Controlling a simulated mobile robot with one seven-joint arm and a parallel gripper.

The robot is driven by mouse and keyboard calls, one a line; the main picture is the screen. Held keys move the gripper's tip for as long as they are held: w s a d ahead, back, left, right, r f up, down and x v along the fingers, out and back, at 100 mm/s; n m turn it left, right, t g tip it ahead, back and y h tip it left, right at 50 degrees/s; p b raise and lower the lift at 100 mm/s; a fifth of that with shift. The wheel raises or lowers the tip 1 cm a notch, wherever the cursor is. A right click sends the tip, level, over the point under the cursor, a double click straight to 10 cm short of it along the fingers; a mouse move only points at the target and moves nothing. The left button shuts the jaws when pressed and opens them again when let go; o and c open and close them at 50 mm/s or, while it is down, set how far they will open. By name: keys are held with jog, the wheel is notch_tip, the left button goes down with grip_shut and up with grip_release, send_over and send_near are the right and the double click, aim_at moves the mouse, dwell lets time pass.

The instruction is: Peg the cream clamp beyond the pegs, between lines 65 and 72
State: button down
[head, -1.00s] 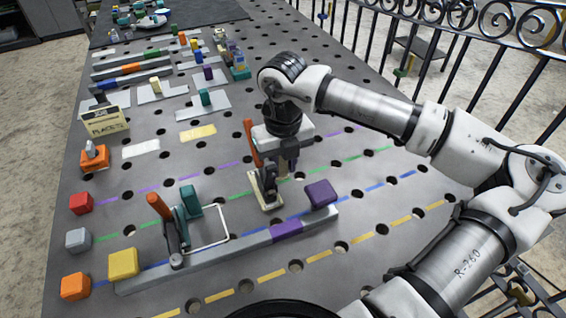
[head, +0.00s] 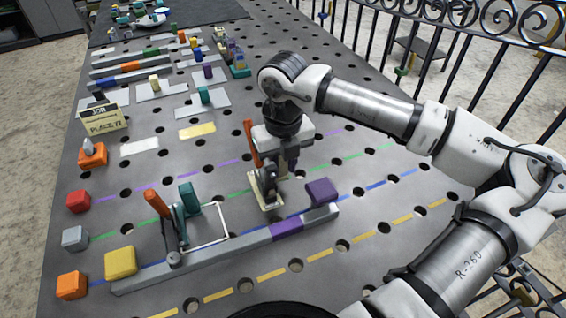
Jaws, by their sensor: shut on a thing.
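The cream clamp (head: 267,203) has a cream base plate, dark metal parts and a tall orange handle. My gripper (head: 275,163) is shut on it from above and hides part of it. The clamp is just behind the grey rail (head: 245,243), left of the purple block (head: 321,191). I cannot tell whether its base touches the table. Another clamp, teal with an orange handle (head: 157,203), stands at the rail's left part, with a white wire-like outline (head: 224,225) beside it. Coloured dashed lines cross the holed table; no line numbers are readable.
Red (head: 78,201), grey (head: 75,238), orange (head: 71,285) and yellow (head: 120,262) blocks stand along the left. A job card (head: 104,119) stands behind them. Several small blocks and strips fill the far table. An iron railing (head: 470,70) runs along the right.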

jog(key=shift+f+b, duration=1.3)
jog(key=shift+b, duration=0.3)
dwell(0.3)
jog(key=c, duration=1.1)
grip_release()
jog(key=shift+f, duration=0.1)
